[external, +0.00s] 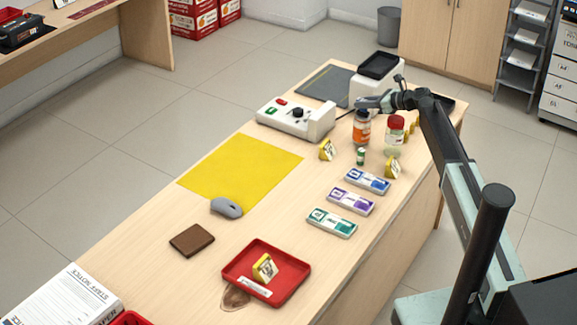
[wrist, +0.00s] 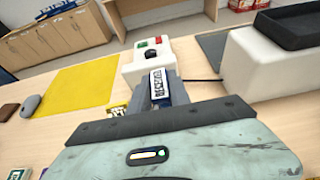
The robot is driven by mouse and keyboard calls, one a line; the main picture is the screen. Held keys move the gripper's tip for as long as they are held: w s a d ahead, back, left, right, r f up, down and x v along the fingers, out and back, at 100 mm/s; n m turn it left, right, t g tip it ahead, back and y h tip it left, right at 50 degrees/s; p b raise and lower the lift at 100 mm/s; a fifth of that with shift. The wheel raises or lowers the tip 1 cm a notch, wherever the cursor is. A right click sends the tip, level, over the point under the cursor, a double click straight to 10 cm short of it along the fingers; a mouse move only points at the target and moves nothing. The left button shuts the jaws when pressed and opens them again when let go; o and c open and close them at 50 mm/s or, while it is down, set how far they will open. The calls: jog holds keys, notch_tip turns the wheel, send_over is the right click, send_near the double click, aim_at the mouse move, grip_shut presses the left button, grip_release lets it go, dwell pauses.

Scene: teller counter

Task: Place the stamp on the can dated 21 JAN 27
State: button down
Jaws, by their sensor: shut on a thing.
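My gripper (external: 368,103) is over the far part of the counter, close above an orange bottle (external: 362,130) and beside the white device. In the wrist view, my gripper (wrist: 172,92) is shut on a stamp (wrist: 157,82) with a white label that reads RECEIVED. Yellow date blocks stand near the bottle (external: 326,149), near a red-lidded jar (external: 393,167) and in the red tray (external: 264,268). Their dates are too small to read. I cannot tell which thing is the can dated 21 JAN 27.
The white device (external: 290,117) has red and green buttons. A yellow mat (external: 240,170), a grey mouse (external: 227,207) and a brown wallet (external: 192,240) lie on the left. Blue (external: 367,181), purple (external: 350,201) and green (external: 331,222) pads lie right. The red tray (external: 233,270) is in front.

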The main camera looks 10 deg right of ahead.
jog(key=c, duration=1.2)
grip_release()
jog(key=shift+f, duration=0.1)
